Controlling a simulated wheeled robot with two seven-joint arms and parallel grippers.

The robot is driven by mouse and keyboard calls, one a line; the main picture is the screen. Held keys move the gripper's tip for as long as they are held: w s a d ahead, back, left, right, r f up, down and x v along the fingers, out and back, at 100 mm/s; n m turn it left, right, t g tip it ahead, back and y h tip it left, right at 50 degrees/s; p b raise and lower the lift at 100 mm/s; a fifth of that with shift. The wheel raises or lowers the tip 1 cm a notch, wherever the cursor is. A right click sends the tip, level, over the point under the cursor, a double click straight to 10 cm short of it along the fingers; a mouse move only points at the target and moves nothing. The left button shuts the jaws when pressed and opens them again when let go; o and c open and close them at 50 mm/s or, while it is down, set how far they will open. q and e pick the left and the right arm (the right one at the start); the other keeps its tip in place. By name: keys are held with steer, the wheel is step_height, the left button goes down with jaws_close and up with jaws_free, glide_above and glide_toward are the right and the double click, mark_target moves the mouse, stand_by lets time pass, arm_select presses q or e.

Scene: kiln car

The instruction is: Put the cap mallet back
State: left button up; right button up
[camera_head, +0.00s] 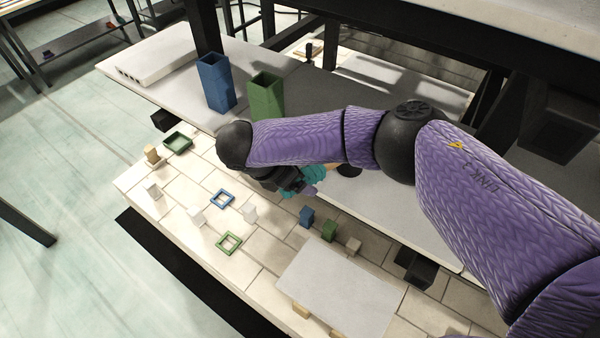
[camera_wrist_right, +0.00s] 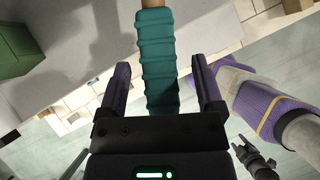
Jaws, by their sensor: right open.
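The cap mallet has a ribbed teal handle (camera_wrist_right: 157,62), which fills the middle of the right wrist view with a wooden shaft above it. In the head view the teal handle (camera_head: 317,174) shows just beyond my right gripper (camera_head: 306,188). A dark rounded part (camera_head: 349,171) near it may be the mallet head; my arm partly hides it. My right gripper (camera_wrist_right: 159,65) is open, with one purple finger on each side of the handle and a gap on both sides. My left gripper does not show in the head view.
A blue holder (camera_head: 216,82) and a green holder (camera_head: 265,97) stand on the grey shelf behind. The tiled deck holds a blue frame (camera_head: 222,198), a green frame (camera_head: 229,243), a green tray (camera_head: 177,142), several small blocks and a raised grey slab (camera_head: 338,290).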

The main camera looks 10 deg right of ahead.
steer(key=p+v, duration=0.5)
steer(key=v, duration=0.2)
steer(key=shift+p, duration=0.35)
stand_by(0.9)
steer(key=shift+r, duration=0.1)
steer(key=v, duration=1)
